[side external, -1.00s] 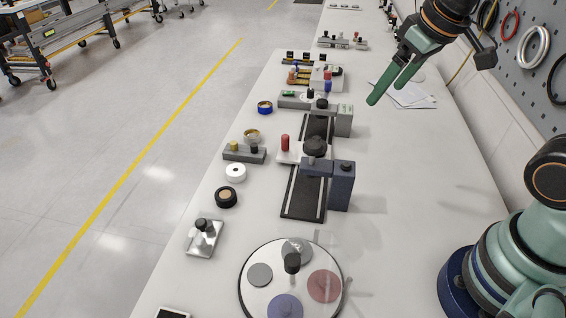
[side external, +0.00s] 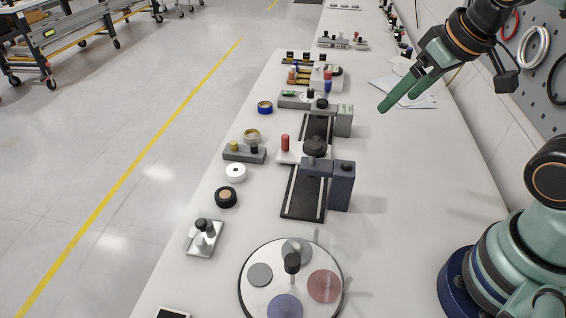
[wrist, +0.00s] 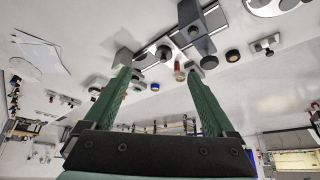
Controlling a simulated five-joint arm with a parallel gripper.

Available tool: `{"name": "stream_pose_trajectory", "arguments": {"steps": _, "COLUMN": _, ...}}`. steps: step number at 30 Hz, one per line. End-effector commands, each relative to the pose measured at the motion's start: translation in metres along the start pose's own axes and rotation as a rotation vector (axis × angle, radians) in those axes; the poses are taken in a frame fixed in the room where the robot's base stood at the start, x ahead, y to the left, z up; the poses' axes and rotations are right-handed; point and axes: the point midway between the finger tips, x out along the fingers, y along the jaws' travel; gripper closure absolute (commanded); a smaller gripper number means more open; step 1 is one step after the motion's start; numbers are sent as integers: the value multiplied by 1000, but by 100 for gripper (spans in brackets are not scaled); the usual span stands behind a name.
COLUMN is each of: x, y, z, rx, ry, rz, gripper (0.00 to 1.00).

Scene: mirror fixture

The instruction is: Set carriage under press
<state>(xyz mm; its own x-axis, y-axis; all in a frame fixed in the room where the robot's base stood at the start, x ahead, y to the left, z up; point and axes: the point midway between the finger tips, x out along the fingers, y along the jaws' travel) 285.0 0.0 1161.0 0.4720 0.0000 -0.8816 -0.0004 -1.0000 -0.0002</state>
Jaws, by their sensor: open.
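The carriage (side external: 287,157) is a pale block with an upright red knob (side external: 285,143). My gripper (side external: 398,101) is open and empty, raised over the bench to the right of the track, well apart from the carriage. In the wrist view, the red knob (wrist: 178,69) shows between my fingers (wrist: 160,73), farther off.
A grey press (side external: 344,121) stands at the track's far end. A round turntable (side external: 262,298) with coloured discs is in front. Small fixtures and rings line the left edge, including a white ring (side external: 235,173). Papers (side external: 425,101) lie near my gripper.

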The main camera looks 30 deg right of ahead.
Motion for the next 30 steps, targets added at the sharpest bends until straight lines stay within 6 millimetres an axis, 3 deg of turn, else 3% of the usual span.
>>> {"name": "stream_pose_trajectory", "arguments": {"steps": 8, "x": 0, "y": 0, "z": 0, "rx": 0, "ry": 0, "rz": 0, "gripper": 10}}
{"name": "stream_pose_trajectory", "arguments": {"steps": 11, "x": 0, "y": 0, "z": -1, "rx": -1, "ry": -2, "rz": 0, "gripper": 43}}
{"name": "stream_pose_trajectory", "arguments": {"steps": 14, "x": -1, "y": -1, "z": -9, "rx": -1, "ry": -16, "rz": -2, "gripper": 43}}
{"name": "stream_pose_trajectory", "arguments": {"steps": 23, "x": 9, "y": -13, "z": -70, "rx": 1, "ry": -129, "rz": -13, "gripper": 43}}
{"name": "stream_pose_trajectory", "arguments": {"steps": 30, "x": 41, "y": -26, "z": -120, "rx": 2, "ry": -229, "rz": -17, "gripper": 43}}
